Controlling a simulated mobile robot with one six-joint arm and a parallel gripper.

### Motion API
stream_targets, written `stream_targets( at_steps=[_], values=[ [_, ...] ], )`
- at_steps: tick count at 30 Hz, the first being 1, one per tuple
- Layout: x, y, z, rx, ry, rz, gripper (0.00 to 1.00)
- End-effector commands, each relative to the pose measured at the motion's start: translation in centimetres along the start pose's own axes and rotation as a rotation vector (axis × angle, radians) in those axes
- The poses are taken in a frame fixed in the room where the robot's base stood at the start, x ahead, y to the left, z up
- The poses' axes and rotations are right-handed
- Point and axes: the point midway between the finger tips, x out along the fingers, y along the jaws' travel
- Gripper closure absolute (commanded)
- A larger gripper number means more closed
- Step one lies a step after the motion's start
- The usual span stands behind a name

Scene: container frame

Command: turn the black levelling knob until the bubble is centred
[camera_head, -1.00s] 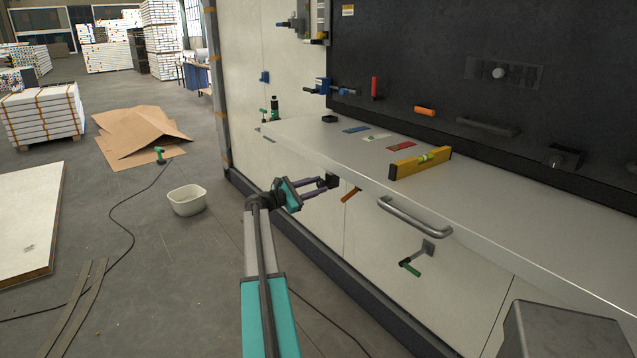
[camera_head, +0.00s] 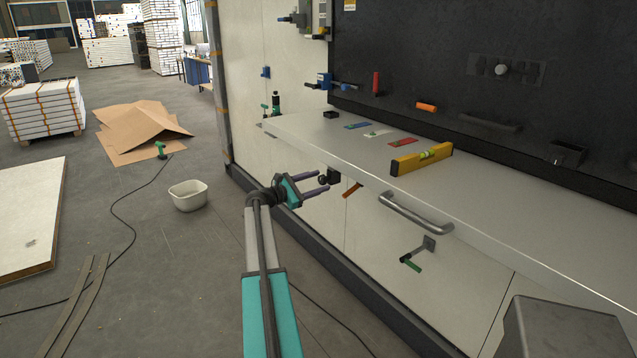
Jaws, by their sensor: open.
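A yellow spirit level (camera_head: 408,163) stands on the pale shelf (camera_head: 480,205), with a greenish vial (camera_head: 429,154) near its middle; the bubble's place is too small to tell. The black levelling knob (camera_head: 333,175) is a small dark part under the shelf's front edge. My gripper (camera_head: 320,183) is at the end of my teal arm, just left of the knob. Its two purple-grey fingers are spread and point right toward the knob, with the dark round end of the knob showing between or just behind their tips. I cannot tell whether they touch it.
A steel bar handle (camera_head: 415,212) runs along the shelf's front, right of my gripper. An orange-brown lever (camera_head: 352,190) hangs close beside the knob, and a green-handled lever (camera_head: 412,262) is lower on the wall. Blue, white and red tags lie on the shelf.

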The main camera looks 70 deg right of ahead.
Motion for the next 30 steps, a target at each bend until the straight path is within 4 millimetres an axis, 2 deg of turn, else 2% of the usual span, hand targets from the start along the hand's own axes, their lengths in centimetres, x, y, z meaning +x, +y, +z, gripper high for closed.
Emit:
stream_targets(
  at_steps=[8,30],
  values=[
    [-1.4,-0.1,0.0,0.001,-0.001,0.0,0.5],
    [-12.3,-0.2,0.0,0.001,0.001,0.0,0.5]
  ],
)
